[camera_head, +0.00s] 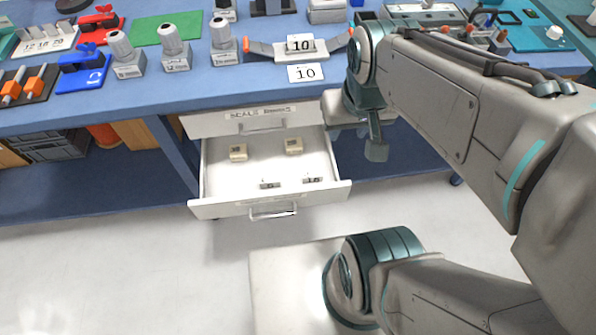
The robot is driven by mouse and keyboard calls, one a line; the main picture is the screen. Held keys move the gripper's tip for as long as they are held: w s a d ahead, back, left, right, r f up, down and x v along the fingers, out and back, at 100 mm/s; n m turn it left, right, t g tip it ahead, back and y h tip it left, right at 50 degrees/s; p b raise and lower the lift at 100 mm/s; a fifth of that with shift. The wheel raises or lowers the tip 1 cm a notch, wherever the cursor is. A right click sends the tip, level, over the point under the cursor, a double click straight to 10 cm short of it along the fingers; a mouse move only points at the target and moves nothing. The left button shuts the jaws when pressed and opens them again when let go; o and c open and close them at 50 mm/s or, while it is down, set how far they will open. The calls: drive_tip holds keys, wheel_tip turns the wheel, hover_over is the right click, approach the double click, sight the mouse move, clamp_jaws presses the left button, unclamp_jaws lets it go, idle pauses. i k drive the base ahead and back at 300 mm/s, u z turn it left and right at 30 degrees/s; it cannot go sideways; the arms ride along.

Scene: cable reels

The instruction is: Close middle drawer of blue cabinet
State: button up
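A blue workbench (150,97) holds a light grey drawer unit under its top. Its upper drawer (215,124), with a printed label and a bar handle, is shut. Below it, an open drawer (225,207) is pulled well out toward me. It has a bar handle (273,215) on its front and several small blocks inside. Any drawer lower down is hidden, so I cannot tell whether this is the middle one. My gripper (358,142) is beside the drawer's right rear side, below the bench edge. It appears empty, but its finger opening is unclear.
The benchtop carries several grey weights (172,48), a balance scale (298,50), a number card (306,73) and blue and red fixtures. Dark crates (55,147) stand below at left. The pale floor (120,260) is open in front. My arm covers the right side.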

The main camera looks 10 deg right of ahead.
sight(228, 189)
drive_tip(key=z, duration=0.25)
drive_tip(key=k, duration=0.5)
drive_tip(key=u, duration=0.45)
drive_tip(key=i, duration=0.45)
drive_tip(key=z, duration=2.05)
drive_tip(key=k, duration=1.05)
drive_tip(key=u, duration=2.3)
